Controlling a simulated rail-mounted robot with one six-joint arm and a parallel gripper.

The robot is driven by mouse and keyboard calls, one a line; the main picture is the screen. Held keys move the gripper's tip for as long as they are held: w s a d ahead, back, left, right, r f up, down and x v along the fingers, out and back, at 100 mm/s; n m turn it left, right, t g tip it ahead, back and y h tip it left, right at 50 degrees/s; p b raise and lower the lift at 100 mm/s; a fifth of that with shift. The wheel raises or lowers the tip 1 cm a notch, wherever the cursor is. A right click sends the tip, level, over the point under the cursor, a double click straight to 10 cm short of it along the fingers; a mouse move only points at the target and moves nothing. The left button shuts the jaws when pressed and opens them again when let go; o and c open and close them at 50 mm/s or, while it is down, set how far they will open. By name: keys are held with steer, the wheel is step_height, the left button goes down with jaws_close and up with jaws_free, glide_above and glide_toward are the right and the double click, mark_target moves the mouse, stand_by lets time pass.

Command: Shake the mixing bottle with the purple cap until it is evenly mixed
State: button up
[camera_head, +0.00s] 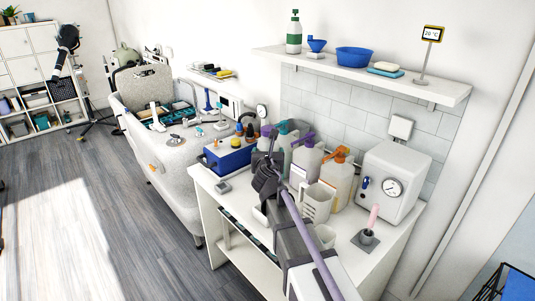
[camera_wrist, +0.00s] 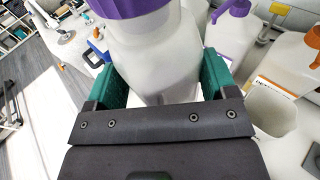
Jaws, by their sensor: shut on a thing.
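In the wrist view the mixing bottle (camera_wrist: 158,62) is a pale, translucent bottle with a wide purple cap (camera_wrist: 130,8), cut off by the top edge. My gripper (camera_wrist: 162,88) is shut on its body, with a green-lined finger on each side. The bottle's lower part is hidden behind the gripper, and I cannot make out how mixed its contents are. In the head view my gripper (camera_head: 267,172) is over the left part of the white table, in front of the pump bottles. It mostly hides the bottle there, and I cannot tell whether the bottle touches the table.
Close by on the table stand a purple-pump bottle (camera_head: 306,160), an orange-pump bottle (camera_head: 340,180), a measuring jug (camera_head: 317,203) and a white box with a dial (camera_head: 392,185). A blue box (camera_head: 228,157) is at the left. Open floor (camera_head: 125,215) lies left of the table.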

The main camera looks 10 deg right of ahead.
stand_by(0.4)
steer(key=m, duration=0.4)
steer(key=shift+d+f+m+y, duration=0.1)
steer(key=shift+d+m+y, duration=0.2)
steer(key=shift+d+y, duration=0.1)
steer(key=shift+s+b, duration=0.1)
steer(key=shift+b, duration=0.2)
steer(key=m, duration=0.2)
steer(key=m+b, duration=0.1)
steer(key=shift+d+f+t+y, duration=0.3)
steer(key=shift+f+y, duration=0.05)
steer(key=shift+y, duration=0.05)
steer(key=shift+m, duration=0.8)
steer(key=shift+s+d+f+m+b, duration=0.15)
steer(key=shift+f+m+b, duration=0.15)
steer(key=shift+m+b, duration=0.55)
steer(key=shift+f+m+t+y, duration=0.15)
steer(key=shift+m+t+y, duration=0.25)
steer(key=shift+m, duration=0.75)
steer(key=shift+d+m, duration=0.1)
steer(key=shift+m, duration=0.3)
